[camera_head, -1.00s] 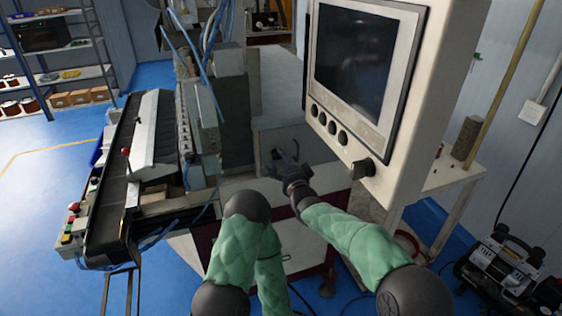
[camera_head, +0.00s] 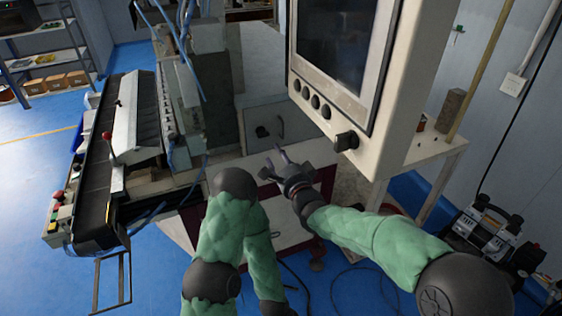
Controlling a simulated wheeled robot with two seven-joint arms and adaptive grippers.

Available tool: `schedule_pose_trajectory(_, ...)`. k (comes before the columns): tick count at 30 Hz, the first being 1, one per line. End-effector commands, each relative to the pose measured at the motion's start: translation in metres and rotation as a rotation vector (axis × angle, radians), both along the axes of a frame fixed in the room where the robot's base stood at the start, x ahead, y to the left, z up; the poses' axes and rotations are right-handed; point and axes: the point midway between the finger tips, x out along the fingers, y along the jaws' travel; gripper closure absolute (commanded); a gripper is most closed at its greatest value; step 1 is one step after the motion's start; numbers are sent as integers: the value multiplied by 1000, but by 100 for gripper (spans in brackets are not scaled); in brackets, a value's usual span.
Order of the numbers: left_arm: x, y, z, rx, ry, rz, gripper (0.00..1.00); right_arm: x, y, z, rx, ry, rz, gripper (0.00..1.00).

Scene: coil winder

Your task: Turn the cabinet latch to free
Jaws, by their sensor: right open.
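The cabinet latch appears to be the small black knob (camera_head: 262,131) on the grey cabinet front (camera_head: 252,114), left of a curved handle (camera_head: 281,127). Its exact turn angle is too small to read. My right gripper (camera_head: 280,156) is open and empty, just below and slightly right of the latch in the picture, with a visible gap. Its fingers point up and left toward the cabinet front. My left arm (camera_head: 232,230) shows bent at the bottom middle, but its gripper is out of view.
A control panel (camera_head: 345,60) with a screen and black knobs overhangs my right arm. The winder's dark bed (camera_head: 95,200) with a red-knobbed lever (camera_head: 108,136) lies left. A white table (camera_head: 425,160) stands right, and a compressor (camera_head: 490,230) sits on the floor.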

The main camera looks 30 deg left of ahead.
Motion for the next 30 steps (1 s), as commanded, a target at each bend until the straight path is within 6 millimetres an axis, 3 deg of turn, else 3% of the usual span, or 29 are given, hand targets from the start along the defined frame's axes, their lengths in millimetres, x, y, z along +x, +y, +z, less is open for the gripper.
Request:
schedule_pose_trajectory(6, 0, 0, 0, 0, 0, 0, 60, -10, -12, 0, 0, 0, 0, 56)
schedule_pose_trajectory(23, 0, 0, 0, 0, 0, 0, 60, -11, -13, -1, -1, 0, 0, 56)
schedule_pose_trajectory(26, 0, 0, 1, 0, 0, 0, 60, -6, -19, -11, -25, 5, -11, 56)
schedule_pose_trajectory(29, 0, 0, 2, 0, 0, 0, 60, 4, -39, -39, -94, 20, -37, 56)
schedule_pose_trajectory(30, 0, 0, 3, 0, 0, 0, 60, 8, -51, -57, -137, 29, -51, 56)
